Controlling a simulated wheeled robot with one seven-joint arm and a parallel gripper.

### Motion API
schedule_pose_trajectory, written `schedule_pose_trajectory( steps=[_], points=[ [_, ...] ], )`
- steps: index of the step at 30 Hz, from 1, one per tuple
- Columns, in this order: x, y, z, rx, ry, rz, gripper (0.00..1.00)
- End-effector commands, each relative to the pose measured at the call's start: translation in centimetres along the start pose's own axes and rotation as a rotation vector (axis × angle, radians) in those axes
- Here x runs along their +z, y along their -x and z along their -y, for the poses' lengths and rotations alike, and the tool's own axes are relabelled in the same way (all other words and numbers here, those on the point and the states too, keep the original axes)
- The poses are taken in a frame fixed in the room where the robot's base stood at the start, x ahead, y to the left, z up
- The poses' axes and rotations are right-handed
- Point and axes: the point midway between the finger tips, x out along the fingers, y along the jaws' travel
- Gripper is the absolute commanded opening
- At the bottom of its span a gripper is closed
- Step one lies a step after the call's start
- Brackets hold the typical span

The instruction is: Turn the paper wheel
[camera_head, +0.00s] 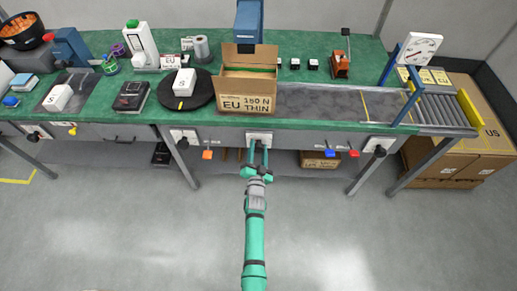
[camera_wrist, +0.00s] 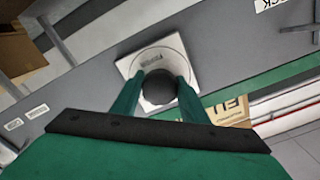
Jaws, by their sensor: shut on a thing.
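The paper wheel appears as a dark round knob (camera_wrist: 159,87) on a white square plate with a round dial (camera_wrist: 146,66) in the wrist view. In the head view its white plate (camera_head: 259,136) is on the front of the bench, below the open carton. My gripper (camera_wrist: 157,92) has its two green fingers on either side of the knob and is shut on it. In the head view my gripper (camera_head: 258,152) reaches up to the bench front. The fingers hide the knob there, and the dial's marking is too small to read.
An open carton (camera_head: 246,104) stands on the green bench above the plate. Other knobs on white plates (camera_head: 185,139) (camera_head: 379,146) sit left and right. The floor before the bench is clear.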

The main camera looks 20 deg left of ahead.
Motion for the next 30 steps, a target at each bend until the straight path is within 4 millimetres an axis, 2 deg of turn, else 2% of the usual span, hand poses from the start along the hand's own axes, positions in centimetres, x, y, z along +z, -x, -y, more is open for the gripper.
schedule_pose_trajectory(
  steps=[6,7,9,20,25,30],
  points=[
    [0.0,0.0,0.0,0.0,0.001,0.001,0.18],
    [0.0,0.0,0.0,0.0,0.001,0.001,0.45],
    [0.0,0.0,0.0,0.0,0.001,0.0,0.58],
    [0.0,0.4,-0.1,0.0,0.001,0.0,0.58],
    [0.1,2.4,-0.1,0.001,0.001,0.002,0.58],
    [0.1,5.5,-0.2,0.003,0.001,0.002,0.58]
  ],
)
